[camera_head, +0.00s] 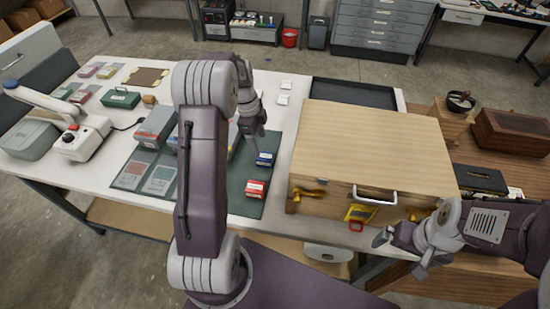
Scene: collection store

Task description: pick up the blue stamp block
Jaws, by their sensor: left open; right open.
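The blue stamp block (264,159) sits on the dark green mat (228,200), near the mat's right edge. A red stamp block (255,188) sits on the mat in front of it. My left gripper (256,140) is open, pointing down just behind and above the blue block, apparently apart from it. My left arm hides part of the mat and some grey boxes. My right gripper (398,254) is open and empty, in front of the wooden cabinet's right part.
The large wooden cabinet (374,142) stands close to the right of the mat. A grey box (155,127) stands at the mat's left back. Two small white blocks (284,92) lie behind. A white device (80,138) stands at the far left.

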